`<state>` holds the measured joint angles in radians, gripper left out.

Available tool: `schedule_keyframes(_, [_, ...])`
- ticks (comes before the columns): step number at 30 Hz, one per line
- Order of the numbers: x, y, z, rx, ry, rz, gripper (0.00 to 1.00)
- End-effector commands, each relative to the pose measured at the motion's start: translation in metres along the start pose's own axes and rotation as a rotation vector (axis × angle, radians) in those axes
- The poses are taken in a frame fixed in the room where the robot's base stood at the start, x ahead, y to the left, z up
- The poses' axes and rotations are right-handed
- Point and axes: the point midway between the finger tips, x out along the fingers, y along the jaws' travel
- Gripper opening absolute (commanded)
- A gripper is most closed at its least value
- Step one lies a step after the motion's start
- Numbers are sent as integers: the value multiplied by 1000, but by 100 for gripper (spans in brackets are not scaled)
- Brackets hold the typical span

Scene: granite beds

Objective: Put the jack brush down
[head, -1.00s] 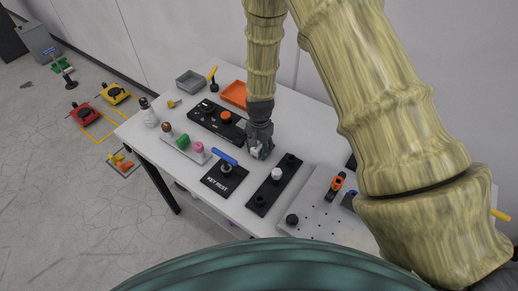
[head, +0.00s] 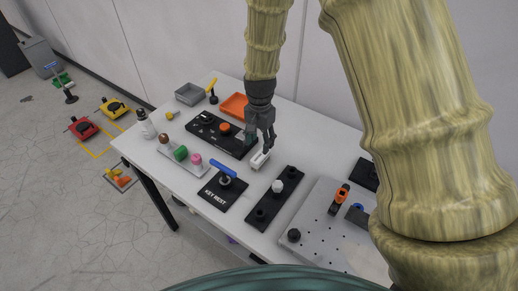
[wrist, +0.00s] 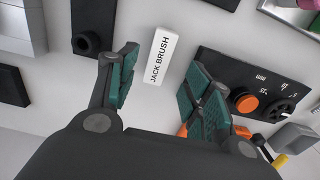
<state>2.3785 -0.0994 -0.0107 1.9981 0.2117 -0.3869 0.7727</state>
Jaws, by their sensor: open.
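The jack brush (head: 260,159) is a small white block lying on the table (head: 300,150). In the wrist view the jack brush (wrist: 161,57) shows its black "JACK BRUSH" lettering and lies flat on the pale surface. My gripper (head: 262,142) is just above it and slightly behind it. In the wrist view my gripper (wrist: 158,85) is open, with its two green-padded fingers spread apart. The block shows in the gap beyond the fingertips, clear of both pads.
A black panel with an orange knob (head: 225,128) stands left of the gripper. A black strip with posts (head: 265,212) and the key rest (head: 218,194) are nearer. An orange tray (head: 235,105) lies behind. A grey perforated plate (head: 325,235) is at the right.

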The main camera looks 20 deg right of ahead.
Motion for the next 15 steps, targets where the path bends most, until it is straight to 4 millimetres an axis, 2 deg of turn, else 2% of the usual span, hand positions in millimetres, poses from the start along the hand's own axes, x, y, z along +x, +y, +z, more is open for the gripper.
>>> schedule_keyframes(7, [-15,0,0,0,1,0,50])
schedule_keyframes(15, [-18,0,0,0,1,-1,50])
